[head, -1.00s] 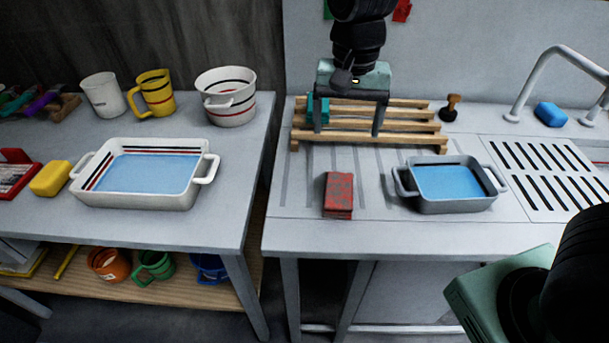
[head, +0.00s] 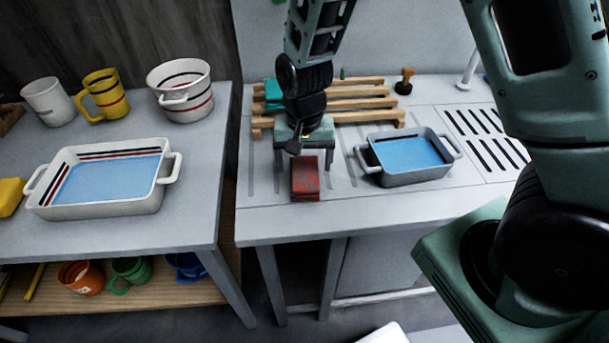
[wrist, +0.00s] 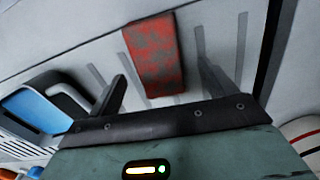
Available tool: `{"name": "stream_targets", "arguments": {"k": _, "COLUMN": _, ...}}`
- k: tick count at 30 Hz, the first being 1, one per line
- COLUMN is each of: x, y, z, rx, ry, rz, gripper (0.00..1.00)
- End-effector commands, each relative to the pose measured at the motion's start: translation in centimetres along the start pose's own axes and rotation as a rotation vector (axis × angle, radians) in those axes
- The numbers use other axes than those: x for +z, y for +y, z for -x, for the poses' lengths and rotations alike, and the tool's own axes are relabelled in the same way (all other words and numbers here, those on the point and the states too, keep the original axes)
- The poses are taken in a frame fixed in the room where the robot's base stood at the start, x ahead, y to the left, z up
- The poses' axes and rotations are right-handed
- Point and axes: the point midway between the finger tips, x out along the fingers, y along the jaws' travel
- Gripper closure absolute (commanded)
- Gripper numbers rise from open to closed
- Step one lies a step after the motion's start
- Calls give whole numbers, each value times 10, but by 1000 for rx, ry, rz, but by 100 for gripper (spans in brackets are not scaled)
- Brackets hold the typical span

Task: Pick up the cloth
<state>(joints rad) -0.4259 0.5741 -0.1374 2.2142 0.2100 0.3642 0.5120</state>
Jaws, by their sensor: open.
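The cloth (head: 306,181) looks like a folded red block with dark grey patches, lying flat on the right-hand counter near its front edge. It also shows in the wrist view (wrist: 156,58), near the top middle, lying between the lines of my two fingers. My gripper (head: 303,163) is open and empty, pointing down just above and behind the cloth in the head view. Its body hides the counter behind the cloth. Whether the fingers touch the cloth or the counter cannot be told.
A grey basin with blue water (head: 415,175) stands right of the cloth. A wooden rack (head: 365,104) lies behind my gripper. A gap separates this counter from the left table, which holds a white basin (head: 102,206) and several cups. Bare counter lies left of the cloth.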

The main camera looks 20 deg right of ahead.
Motion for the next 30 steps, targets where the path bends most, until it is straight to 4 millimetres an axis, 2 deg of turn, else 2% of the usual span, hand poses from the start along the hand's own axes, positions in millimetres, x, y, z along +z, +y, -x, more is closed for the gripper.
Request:
{"name": "stream_targets", "arguments": {"k": 3, "x": 4, "y": 2, "z": -17, "rx": 4, "ry": -4, "rz": 0, "gripper": 16}}
{"name": "stream_targets", "arguments": {"k": 7, "x": 3, "y": 1, "z": -31, "rx": 1, "ry": -3, "rz": 1, "gripper": 16}}
{"name": "stream_targets", "arguments": {"k": 16, "x": 3, "y": 1, "z": -35, "rx": -1, "ry": -1, "rz": 1, "gripper": 16}}
{"name": "stream_targets", "arguments": {"k": 21, "x": 3, "y": 1, "z": -35, "rx": -1, "ry": -1, "rz": 1, "gripper": 64}}
{"name": "stream_targets", "arguments": {"k": 30, "x": 3, "y": 1, "z": -34, "rx": -1, "ry": 0, "rz": 1, "gripper": 64}}
